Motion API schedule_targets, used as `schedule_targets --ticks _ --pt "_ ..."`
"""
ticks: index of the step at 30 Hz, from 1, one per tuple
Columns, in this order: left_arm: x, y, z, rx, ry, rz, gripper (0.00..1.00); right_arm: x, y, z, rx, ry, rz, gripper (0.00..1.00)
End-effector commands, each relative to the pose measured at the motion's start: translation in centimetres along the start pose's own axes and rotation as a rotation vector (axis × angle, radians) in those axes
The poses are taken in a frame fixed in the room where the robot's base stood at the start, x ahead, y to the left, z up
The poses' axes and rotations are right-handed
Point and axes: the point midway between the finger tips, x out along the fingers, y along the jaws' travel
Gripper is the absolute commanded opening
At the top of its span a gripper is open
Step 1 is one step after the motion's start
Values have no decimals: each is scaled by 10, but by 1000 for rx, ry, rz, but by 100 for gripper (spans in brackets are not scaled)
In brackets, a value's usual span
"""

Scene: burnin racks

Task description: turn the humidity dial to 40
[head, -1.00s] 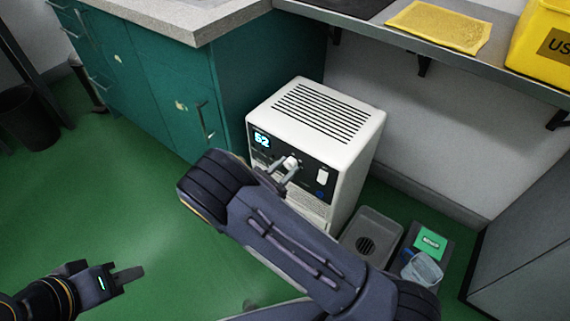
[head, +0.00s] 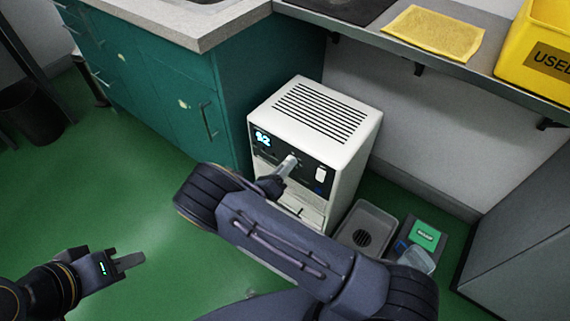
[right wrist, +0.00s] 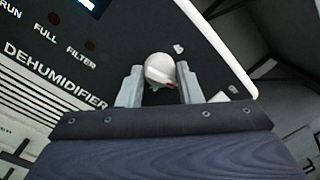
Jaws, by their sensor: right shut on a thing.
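The white dehumidifier (head: 345,150) stands on the floor, with a dark control panel on its front. Its lit display (head: 263,139) shows two digits, too blurred to read surely. The humidity dial is a white knob (right wrist: 160,68) with a red mark on its lower right side in the right wrist view. My right gripper (right wrist: 158,80) is shut on it, one finger on each side.
A green cabinet (head: 165,95) stands close on the unit's left. A grey tray (head: 371,219) and a bin with a green-labelled item (head: 428,234) lie on the floor at right. A shelf with a yellow cloth (head: 436,33) overhangs behind.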

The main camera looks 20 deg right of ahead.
Motion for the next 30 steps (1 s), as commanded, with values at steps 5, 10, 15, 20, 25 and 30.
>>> schedule_targets --ticks 5,10,15,20,25,30 --pt "-7 3 -3 0 0 0 32 -1 0 1 -168 -13 9 9" --pt "-11 5 -6 0 0 0 32 -1 0 0 -330 -24 15 9" --pt "-15 7 -8 0 0 0 32 -1 0 0 -491 -35 20 9" --pt "-18 8 -9 0 0 0 32 -1 0 0 -642 -45 25 9" --pt "-22 10 -11 0 0 0 32 -1 0 -1 -804 -55 31 9" --pt "-25 12 -13 0 0 0 32 -1 0 -2 -959 -65 36 9"
